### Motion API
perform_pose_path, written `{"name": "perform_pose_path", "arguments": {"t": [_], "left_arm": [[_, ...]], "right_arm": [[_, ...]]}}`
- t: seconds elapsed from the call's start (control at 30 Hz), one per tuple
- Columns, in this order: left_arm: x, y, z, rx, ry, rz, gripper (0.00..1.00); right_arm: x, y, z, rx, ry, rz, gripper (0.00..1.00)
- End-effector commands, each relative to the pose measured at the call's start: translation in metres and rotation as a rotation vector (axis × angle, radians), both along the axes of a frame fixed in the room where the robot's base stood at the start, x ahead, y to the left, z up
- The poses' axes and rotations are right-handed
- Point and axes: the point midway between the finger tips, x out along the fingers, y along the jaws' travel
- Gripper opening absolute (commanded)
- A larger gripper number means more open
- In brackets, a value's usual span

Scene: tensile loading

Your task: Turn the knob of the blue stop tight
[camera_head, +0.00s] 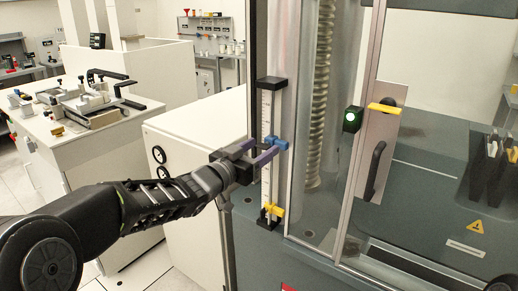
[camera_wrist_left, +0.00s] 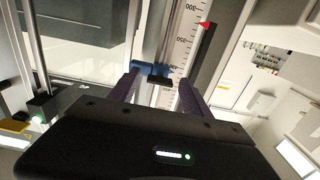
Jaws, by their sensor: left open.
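The blue stop (camera_head: 279,143) sits on an upright white scale (camera_head: 266,112) fixed to the machine's left post. In the left wrist view the blue stop (camera_wrist_left: 150,69) shows at the tip of the left finger, with a black part beside it that may be its knob. My left gripper (camera_head: 262,151) has its purple fingers apart, at the level of the stop and reaching to it from the left. In the left wrist view the fingers (camera_wrist_left: 160,80) stand on both sides of the black part. I cannot tell whether they touch it. My right gripper is not in view.
A yellow stop (camera_head: 272,210) sits low on the same scale. A clear guard with a door handle (camera_head: 375,172) and a green-lit box (camera_head: 352,119) stand right of it. A white cabinet (camera_head: 185,165) is behind my left arm. A bench with fixtures (camera_head: 85,105) is at the left.

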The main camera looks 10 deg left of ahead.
Motion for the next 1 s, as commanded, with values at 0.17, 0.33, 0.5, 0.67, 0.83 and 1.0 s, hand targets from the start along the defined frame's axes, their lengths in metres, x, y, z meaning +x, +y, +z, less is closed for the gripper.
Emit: {"name": "perform_pose_path", "arguments": {"t": [0.17,0.33,0.5,0.67,0.83,1.0], "left_arm": [[-0.0002,0.0002,-0.0001,0.000,0.000,0.000,0.49],[-0.0003,0.0002,-0.0001,0.000,0.000,0.000,0.35],[-0.0003,0.0002,-0.0001,0.000,0.000,0.000,0.21],[-0.0003,0.0002,-0.0001,0.000,0.000,0.000,0.08],[-0.0003,0.0002,-0.0001,0.000,0.000,0.000,0.00],[-0.0003,0.0003,-0.0004,0.004,-0.001,0.000,0.00]], "right_arm": [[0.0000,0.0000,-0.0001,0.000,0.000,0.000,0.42],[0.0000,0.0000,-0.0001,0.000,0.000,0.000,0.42],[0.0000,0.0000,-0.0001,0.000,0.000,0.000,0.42],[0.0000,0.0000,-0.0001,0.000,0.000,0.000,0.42],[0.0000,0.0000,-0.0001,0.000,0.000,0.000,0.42],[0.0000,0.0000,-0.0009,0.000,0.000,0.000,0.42]]}}
